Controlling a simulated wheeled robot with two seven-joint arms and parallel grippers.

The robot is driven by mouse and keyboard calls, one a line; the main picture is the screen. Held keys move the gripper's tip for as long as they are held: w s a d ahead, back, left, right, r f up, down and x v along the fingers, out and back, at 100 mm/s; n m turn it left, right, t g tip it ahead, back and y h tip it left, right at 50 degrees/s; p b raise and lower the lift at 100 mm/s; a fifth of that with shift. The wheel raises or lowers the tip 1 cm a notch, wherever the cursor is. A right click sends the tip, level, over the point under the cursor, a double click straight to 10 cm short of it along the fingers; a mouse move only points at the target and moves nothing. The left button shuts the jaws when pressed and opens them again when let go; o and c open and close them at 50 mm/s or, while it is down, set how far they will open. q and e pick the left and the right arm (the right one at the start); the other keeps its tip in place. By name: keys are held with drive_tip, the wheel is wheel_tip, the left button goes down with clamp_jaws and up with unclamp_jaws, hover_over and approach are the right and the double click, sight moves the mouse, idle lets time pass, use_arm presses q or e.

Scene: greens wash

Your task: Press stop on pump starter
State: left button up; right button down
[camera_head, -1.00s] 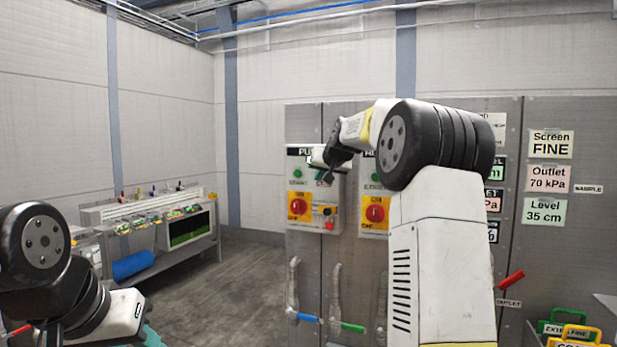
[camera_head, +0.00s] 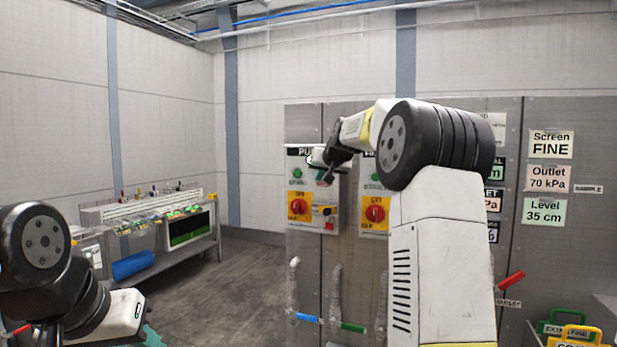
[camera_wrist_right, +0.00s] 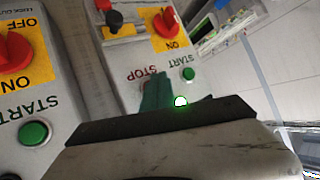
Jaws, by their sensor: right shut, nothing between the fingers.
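The pump starter (camera_head: 293,222) is the left of two grey wall boxes, its label starting "PU" and partly covered. It has a green START button (camera_head: 297,173) and a red rotary switch (camera_head: 298,207) on a yellow plate. In the right wrist view the word STOP (camera_wrist_right: 143,73) shows beside START, just past my teal fingertips. My right gripper (camera_head: 324,178) is shut and empty, its tips at the stop area; it also shows in the wrist view (camera_wrist_right: 155,92). The stop button is hidden behind the fingers, so contact cannot be told. My left gripper (camera_head: 152,338) is mostly cut off at the bottom.
A second starter box (camera_head: 375,233) with a red switch (camera_head: 375,213) stands close to the right. Pipes with blue and green handles (camera_head: 308,318) are below. A red lever (camera_head: 510,281) sticks out at right. A bench (camera_head: 160,235) stands at far left across open floor.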

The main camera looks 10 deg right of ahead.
drive_tip(key=shift+w, duration=0.1)
drive_tip(key=shift+w+d, duration=0.2)
drive_tip(key=shift+w, duration=0.05)
drive_tip(key=shift+w+d, duration=0.3)
drive_tip(key=shift+w, duration=0.1)
idle(0.8)
idle(0.4)
drive_tip(key=shift+s+a, duration=0.5)
drive_tip(key=shift+s, duration=0.25)
drive_tip(key=shift+s+a, duration=0.7)
drive_tip(key=shift+s, duration=0.35)
drive_tip(key=shift+s+a, duration=0.7)
drive_tip(key=shift+s, duration=0.3)
